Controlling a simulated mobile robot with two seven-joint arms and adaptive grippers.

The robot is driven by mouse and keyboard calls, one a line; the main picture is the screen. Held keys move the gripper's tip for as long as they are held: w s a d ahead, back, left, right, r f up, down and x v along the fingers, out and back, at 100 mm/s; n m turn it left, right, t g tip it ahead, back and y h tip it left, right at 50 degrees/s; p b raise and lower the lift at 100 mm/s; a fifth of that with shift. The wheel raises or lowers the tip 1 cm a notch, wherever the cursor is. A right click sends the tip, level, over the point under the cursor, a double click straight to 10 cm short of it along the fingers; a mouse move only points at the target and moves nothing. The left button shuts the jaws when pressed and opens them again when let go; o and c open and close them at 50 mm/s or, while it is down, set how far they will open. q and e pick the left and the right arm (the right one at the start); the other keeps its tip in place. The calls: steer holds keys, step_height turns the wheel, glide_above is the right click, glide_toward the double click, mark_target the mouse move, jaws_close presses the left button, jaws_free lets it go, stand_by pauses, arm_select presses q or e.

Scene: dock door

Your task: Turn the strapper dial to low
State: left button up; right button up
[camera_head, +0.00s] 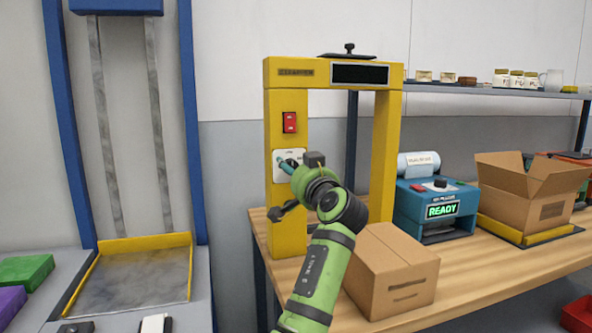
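The yellow strapper (388,150) stands on the wooden bench as an upright arch. Its left post carries a white dial plate (277,154) below a red switch (290,122). My green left arm reaches up from the bottom of the view. My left gripper (287,166) is in front of the dial plate, with its teal fingertips at or very near the plate. The gripper covers the dial knob, so its setting cannot be read. Whether the fingers touch or hold the knob is too small to tell. My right gripper is not in view.
A closed cardboard box (392,272) sits on the bench (468,268) right of my arm. A blue machine reading READY (438,205) and an open carton (530,195) stand farther right. A blue-framed lift with a yellow-edged platform (135,275) is at left.

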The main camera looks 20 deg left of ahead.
arm_select(q)
steer(key=shift+s+f, duration=0.1)
steer(key=shift+f, duration=0.05)
steer(key=v, duration=0.7)
steer(key=shift+d, duration=0.15)
steer(key=shift+s, duration=0.1)
